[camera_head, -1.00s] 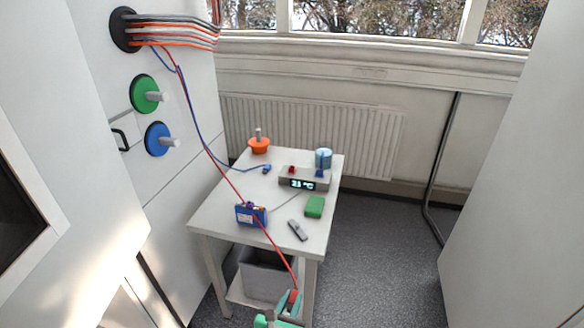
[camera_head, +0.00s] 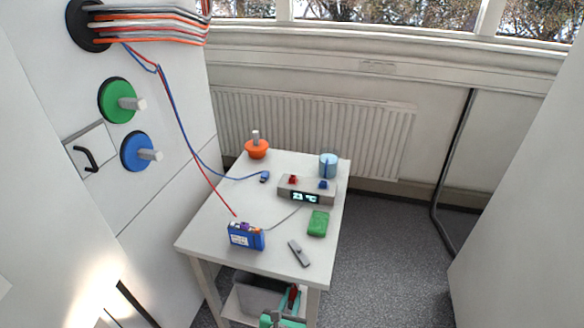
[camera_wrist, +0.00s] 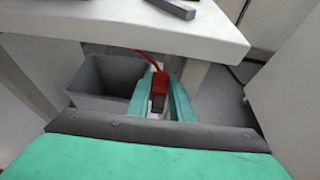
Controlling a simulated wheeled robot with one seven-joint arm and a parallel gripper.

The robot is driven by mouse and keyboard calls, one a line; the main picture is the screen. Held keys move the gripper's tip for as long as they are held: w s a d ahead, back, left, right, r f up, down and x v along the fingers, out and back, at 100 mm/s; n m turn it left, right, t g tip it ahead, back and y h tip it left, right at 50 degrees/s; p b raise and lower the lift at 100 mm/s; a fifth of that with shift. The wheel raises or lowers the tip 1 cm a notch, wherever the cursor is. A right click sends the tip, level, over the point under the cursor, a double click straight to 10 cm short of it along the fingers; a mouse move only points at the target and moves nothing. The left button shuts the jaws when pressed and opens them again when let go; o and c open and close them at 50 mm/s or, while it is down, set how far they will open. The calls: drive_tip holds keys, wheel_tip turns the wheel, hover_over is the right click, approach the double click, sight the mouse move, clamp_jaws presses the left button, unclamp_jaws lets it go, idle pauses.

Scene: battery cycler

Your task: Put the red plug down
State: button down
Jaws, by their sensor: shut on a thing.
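My gripper (camera_wrist: 160,92) is shut on the red plug (camera_wrist: 159,84), with its fingers on either side of the plug. It is low at the table's front edge, in front of and just right of the grey bin. In the head view my gripper (camera_head: 289,300) shows at the bottom, with a bit of the plug (camera_head: 293,293) between the fingers. A red wire curves up and left from the plug toward the table edge in the wrist view. In the head view the red wire (camera_head: 213,186) comes down from the wall to the blue battery pack, and its further run is hidden.
The white table (camera_head: 215,231) holds a blue battery pack (camera_head: 246,236), a display box (camera_head: 306,192), a green block (camera_head: 318,223), a grey stick (camera_head: 299,253), a blue plug (camera_head: 264,177), an orange knob (camera_head: 257,150) and a blue cylinder (camera_head: 328,165). A grey bin (camera_wrist: 100,85) stands below.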

sight(293, 299)
drive_tip(key=f+y, duration=0.1)
drive_tip(key=w+f+n+y, duration=0.1)
drive_tip(key=f, duration=0.1)
drive_tip(key=w+f+n, duration=0.1)
drive_tip(key=f, duration=0.1)
drive_tip(key=shift+w+d+f+y, duration=0.15)
drive_tip(key=shift+w+y, duration=0.1)
drive_tip(key=shift+y, duration=0.15)
drive_tip(key=shift+s+n, duration=0.2)
drive_tip(key=shift+n, duration=0.2)
drive_tip(key=v, duration=0.4)
drive_tip(key=shift+s, duration=0.2)
drive_tip(key=shift+s+r, duration=0.25)
drive_tip(key=shift+r, duration=0.05)
drive_tip(key=shift+w, duration=0.1)
